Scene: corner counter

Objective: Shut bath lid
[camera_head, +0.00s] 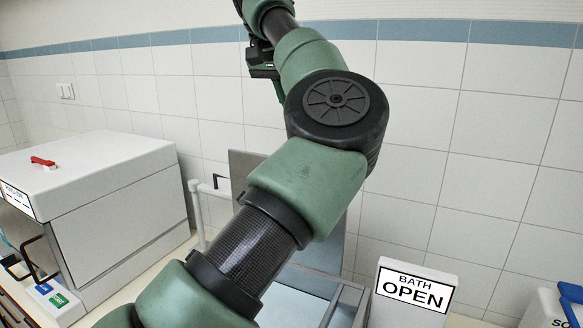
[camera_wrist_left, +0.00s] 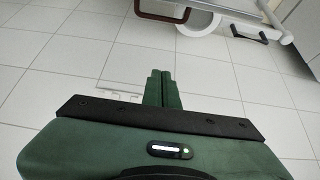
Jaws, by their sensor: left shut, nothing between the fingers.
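The bath lid (camera_head: 350,238) is a grey panel standing upright behind my left arm, so it is raised. My arm hides much of its middle. Below it, the grey-rimmed bath (camera_head: 322,290) shows partly behind the arm. A white sign (camera_head: 415,292) to its right reads "BATH OPEN". My left arm crosses the head view from the lower left to the top, with its far end high above the lid. In the left wrist view my left gripper (camera_wrist_left: 162,82) has its green fingers together with nothing between them. My right gripper is not in view.
A large white box (camera_head: 110,215) with a red handle (camera_head: 42,161) on top stands at the left. A white rail (camera_head: 200,210) stands left of the lid. A white box with blue parts (camera_head: 570,300) is at the right edge. The tiled wall (camera_head: 500,130) is behind.

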